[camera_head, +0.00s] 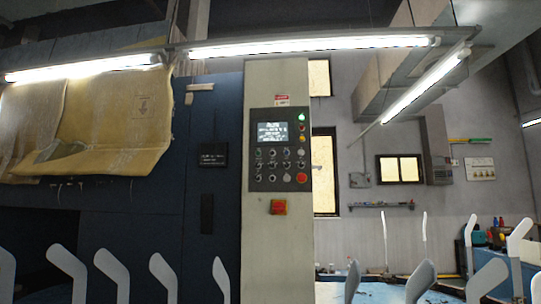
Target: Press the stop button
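A dark control panel (280,149) is mounted on a pale upright column in the middle of the view. A round red button (302,178) sits at the panel's lower right corner. Labels are too small to read, so I cannot tell which of these is named stop. My gripper is not in view, and nothing covers either red control.
Several white sock boards (168,277) stand in a row across the bottom, in front of the column (262,262). A blue machine cabinet (222,110) is left of the column. A bench with bottles (480,237) is at right. The space before the panel looks clear.

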